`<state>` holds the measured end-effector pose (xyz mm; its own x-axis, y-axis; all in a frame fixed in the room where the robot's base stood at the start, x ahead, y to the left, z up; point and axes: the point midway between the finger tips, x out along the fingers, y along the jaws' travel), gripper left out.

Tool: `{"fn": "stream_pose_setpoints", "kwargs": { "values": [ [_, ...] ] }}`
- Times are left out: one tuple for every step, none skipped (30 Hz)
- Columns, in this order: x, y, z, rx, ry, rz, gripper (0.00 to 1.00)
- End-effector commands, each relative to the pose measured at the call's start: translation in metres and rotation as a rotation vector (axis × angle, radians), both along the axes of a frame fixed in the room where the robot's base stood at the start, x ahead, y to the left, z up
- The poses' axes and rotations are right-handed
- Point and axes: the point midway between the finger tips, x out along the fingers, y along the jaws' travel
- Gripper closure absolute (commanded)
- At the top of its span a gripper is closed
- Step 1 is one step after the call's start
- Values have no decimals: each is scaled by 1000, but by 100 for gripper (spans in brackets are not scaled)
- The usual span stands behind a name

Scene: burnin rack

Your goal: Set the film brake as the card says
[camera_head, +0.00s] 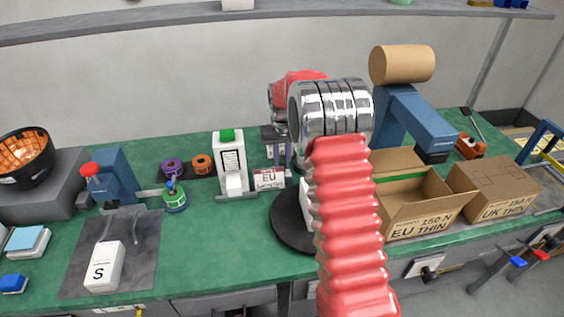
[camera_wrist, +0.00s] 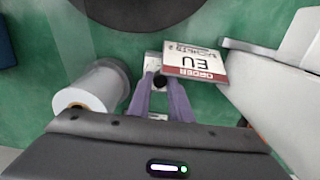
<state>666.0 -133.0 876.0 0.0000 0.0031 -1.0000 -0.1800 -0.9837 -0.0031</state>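My gripper (camera_wrist: 160,84) points down with two purple fingers held apart. A small black knob on a pale bracket (camera_wrist: 152,64) shows between the fingertips; I cannot tell whether they touch it. In the head view my gripper (camera_head: 277,154) is partly hidden by my arm. An order card reading EU (camera_wrist: 195,62) is beside the fingertips; it also shows in the head view (camera_head: 269,178). A white roll with a brown core (camera_wrist: 92,88) is left of the fingers in the wrist view. I see no clearly readable brake setting.
A white machine (camera_head: 230,150) stands to the card's left. An open box marked EU THIN 150 N (camera_head: 430,222) and a closed UK THIN box (camera_head: 502,192) stand right.

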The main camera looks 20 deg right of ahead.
Motion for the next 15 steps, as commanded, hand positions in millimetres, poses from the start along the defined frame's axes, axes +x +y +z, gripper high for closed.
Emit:
{"fn": "stream_pose_setpoints", "kwargs": {
  "values": [
    [0,0,0,0,0,0,85],
    [0,0,0,0,0,0,88],
    [0,0,0,0,0,0,90],
    [0,0,0,0,0,0,92],
    [0,0,0,0,0,0,94],
    [0,0,0,0,0,0,97],
    [0,0,0,0,0,0,99],
    [0,0,0,0,0,0,100],
    [0,0,0,0,0,0,100],
    [0,0,0,0,0,0,100],
    [0,0,0,0,0,0,100],
    [0,0,0,0,0,-2,100],
    [0,0,0,0,0,-4,100],
    [0,0,0,0,0,-8,100],
    [0,0,0,0,0,-16,100]
  ]
}}
